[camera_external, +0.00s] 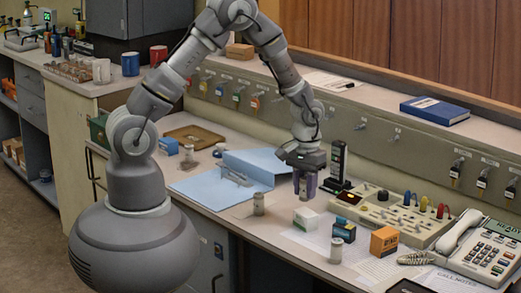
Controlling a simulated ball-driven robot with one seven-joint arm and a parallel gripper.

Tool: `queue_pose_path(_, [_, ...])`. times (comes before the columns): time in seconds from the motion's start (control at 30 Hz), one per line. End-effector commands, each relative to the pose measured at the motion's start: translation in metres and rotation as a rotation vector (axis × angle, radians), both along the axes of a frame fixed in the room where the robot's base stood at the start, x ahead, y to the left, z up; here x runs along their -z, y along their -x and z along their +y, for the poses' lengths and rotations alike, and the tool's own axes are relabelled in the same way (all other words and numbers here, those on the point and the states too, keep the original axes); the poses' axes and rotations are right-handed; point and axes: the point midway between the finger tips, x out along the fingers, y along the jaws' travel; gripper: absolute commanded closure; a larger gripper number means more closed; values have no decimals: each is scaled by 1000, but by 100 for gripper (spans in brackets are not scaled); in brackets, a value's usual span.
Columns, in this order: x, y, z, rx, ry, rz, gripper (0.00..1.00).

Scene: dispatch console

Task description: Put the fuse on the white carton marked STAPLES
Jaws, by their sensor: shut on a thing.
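My gripper (304,184) points down above the counter, shut on a small purplish thing, which I take to be the fuse (307,187). The fingers hide part of it, and its exact shape is too small to tell. Just below stands a small white carton (305,219) with a greenish side; its lettering is too small to read, but it is the only white carton I see. A gap seems to lie between the held thing and the carton top.
A black upright device (338,162) is close behind the gripper. A blue folder (252,166) lies left; a switch panel (392,217) and telephone (478,248) lie right.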

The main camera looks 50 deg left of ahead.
Motion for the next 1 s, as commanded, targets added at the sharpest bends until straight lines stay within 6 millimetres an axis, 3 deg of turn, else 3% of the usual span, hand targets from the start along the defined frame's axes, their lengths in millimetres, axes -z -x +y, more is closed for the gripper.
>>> queue_pose_path(0.07, [2, -8, -3, 0, 1, -2, 100])
queue_pose_path(0.23, [35, -6, -2, 0, 0, 0, 100])
queue_pose_path(0.6, [38, -6, -2, 0, 0, 0, 100])
queue_pose_path(0.63, [39, -6, -2, 0, 0, 0, 67])
queue_pose_path(0.73, [38, -6, -2, 0, 0, -1, 44])
queue_pose_path(1.0, [38, -6, -2, 0, 0, -1, 43])
